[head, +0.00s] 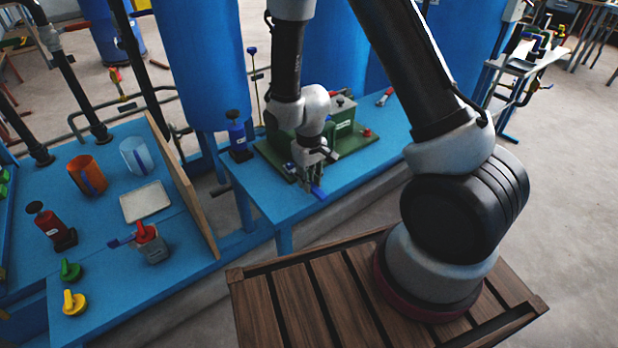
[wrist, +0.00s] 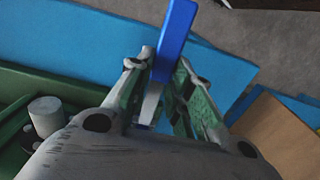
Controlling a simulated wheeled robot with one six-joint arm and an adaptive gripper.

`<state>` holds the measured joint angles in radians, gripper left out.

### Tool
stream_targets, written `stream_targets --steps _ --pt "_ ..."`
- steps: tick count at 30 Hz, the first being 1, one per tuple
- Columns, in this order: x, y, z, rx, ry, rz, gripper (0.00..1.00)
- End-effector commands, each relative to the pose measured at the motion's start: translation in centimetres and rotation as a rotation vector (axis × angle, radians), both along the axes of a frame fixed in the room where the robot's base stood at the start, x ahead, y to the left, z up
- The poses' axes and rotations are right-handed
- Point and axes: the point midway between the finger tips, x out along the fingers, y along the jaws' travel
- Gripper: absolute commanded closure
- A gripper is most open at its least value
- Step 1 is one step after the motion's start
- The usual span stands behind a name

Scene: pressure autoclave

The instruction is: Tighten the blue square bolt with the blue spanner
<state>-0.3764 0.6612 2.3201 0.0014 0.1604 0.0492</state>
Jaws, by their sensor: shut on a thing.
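My gripper (head: 314,178) hangs over the front edge of the middle blue table. It is shut on the blue spanner (head: 319,193), whose blue end sticks out below the fingers. In the wrist view the spanner's blue handle (wrist: 174,42) points up and away, with a pale metal part between the two fingers (wrist: 155,100). I cannot make out the blue square bolt in either view. A green machine (head: 341,122) on a green base stands just behind the gripper, partly hidden by my arm.
A blue bottle-like item (head: 238,135) stands left of the green base. A red knob (head: 366,132) is at its right. A wooden divider (head: 182,185) edges the left table, which holds an orange cup (head: 87,175), a clear cup (head: 137,155) and a white tray (head: 146,201). Blue tanks rise behind.

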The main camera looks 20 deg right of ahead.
Motion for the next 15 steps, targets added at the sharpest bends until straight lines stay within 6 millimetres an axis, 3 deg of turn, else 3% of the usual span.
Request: stream_targets --steps 4,5,9,15 --pt "0.02 0.01 -0.36 0.0 -0.001 0.0 1.0" --pt "0.03 0.01 -0.38 0.0 -0.001 0.0 0.77" --pt "0.03 0.01 -0.35 0.0 -0.001 0.0 0.54" --pt "0.02 0.01 -0.35 0.0 -0.001 0.0 0.54"
